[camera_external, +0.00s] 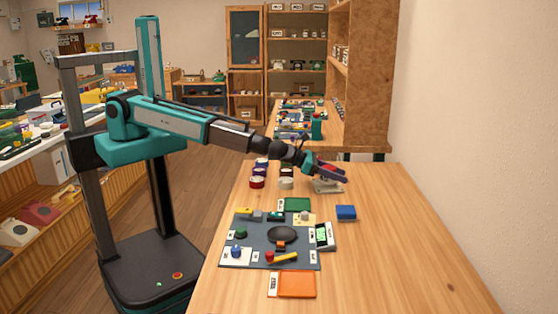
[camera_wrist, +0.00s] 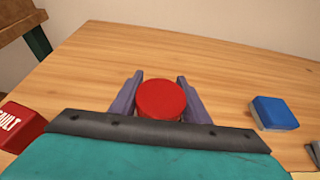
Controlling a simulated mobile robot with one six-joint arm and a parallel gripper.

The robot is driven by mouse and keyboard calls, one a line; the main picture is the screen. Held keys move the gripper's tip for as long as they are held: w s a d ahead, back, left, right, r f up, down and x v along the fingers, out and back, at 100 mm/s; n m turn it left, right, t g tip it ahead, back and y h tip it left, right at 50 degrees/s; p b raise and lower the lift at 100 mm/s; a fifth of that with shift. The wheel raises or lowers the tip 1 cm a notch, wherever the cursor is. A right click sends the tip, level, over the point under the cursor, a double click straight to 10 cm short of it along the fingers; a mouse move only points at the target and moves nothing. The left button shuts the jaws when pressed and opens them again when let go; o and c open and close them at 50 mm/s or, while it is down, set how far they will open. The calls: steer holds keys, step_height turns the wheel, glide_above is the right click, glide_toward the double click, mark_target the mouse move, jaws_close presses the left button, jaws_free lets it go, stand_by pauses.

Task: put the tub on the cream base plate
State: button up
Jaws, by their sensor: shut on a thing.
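My gripper (camera_wrist: 162,95) is shut on a round red-topped tub (camera_wrist: 161,99), with one purple finger on each side of it in the wrist view. In the external view my gripper (camera_external: 328,172) is over the far part of the wooden table, beyond the mat. A pale grey shape (camera_external: 327,187) shows just below it; I cannot tell whether it is part of the tub or a separate thing. A cream plate (camera_external: 305,217) lies at the far right corner of the dark blue mat, with a small thing on it. The cream plate is not in the wrist view.
A blue block (camera_external: 346,212) lies right of the mat (camera_external: 263,249); it also shows in the wrist view (camera_wrist: 273,112). Several tubs, including a red one (camera_external: 257,182), stand left of my gripper. A red FAULT box (camera_wrist: 20,126) is at left. The table's right side is clear.

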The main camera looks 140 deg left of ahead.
steer(key=shift+f, duration=0.45)
steer(key=shift+f, duration=0.15)
steer(key=o, duration=1.2)
steer(key=shift+b+v, duration=0.5)
steer(key=shift+v, duration=5.55)
